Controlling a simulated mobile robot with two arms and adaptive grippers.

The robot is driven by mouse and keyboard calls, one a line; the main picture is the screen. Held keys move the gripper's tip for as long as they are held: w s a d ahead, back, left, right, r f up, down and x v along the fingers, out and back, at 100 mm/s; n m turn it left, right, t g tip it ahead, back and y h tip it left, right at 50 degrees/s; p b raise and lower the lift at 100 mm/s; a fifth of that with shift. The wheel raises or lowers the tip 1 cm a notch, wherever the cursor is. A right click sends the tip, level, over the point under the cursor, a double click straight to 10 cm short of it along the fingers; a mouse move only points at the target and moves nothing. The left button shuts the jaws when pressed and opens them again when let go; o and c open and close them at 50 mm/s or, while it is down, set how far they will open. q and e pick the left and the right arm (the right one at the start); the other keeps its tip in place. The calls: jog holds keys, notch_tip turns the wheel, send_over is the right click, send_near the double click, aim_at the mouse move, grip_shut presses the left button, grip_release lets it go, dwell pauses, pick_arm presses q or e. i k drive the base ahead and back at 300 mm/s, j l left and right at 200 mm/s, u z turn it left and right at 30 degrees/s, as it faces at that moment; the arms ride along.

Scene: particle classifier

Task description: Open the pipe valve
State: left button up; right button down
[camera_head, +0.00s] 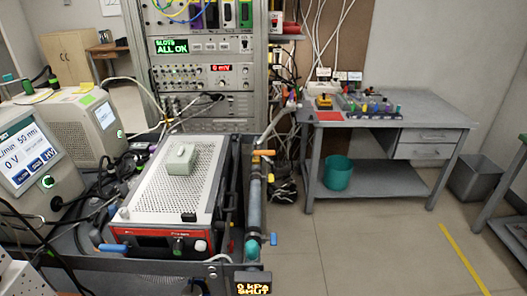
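A grey-blue pipe (255,205) runs along the right side of the equipment cart. An orange lever (264,152) sits across the pipe's far end and points right. A small blue handle (273,239) and a teal round part (251,250) are at its near end. I cannot tell which of these is the pipe valve.
The cart carries a perforated box with a red front (158,243) and screened instruments (30,165) at left. A rack (205,100) stands behind. A grey workbench (385,120) with a teal bin (337,172) below is at right. The floor right of the pipe is open.

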aim_at(256, 153)
jog(key=i+l, duration=0.1)
jog(key=l, duration=0.25)
jog(key=i+l, duration=0.1)
jog(key=l, duration=0.3)
jog(key=i+l+u, duration=0.1)
jog(key=l, duration=0.25)
jog(key=i+l+u, duration=0.1)
jog(key=i+l, duration=0.2)
jog(key=i+l+u, duration=0.15)
jog(key=i+l, duration=0.15)
jog(key=l, duration=0.2)
jog(key=i+l+u, duration=0.1)
jog(key=i+l, duration=0.15)
jog(key=l, duration=0.25)
jog(key=i+j+u, duration=0.1)
jog(key=i, duration=0.4)
jog(key=i+j+u, duration=0.1)
jog(key=i, duration=0.35)
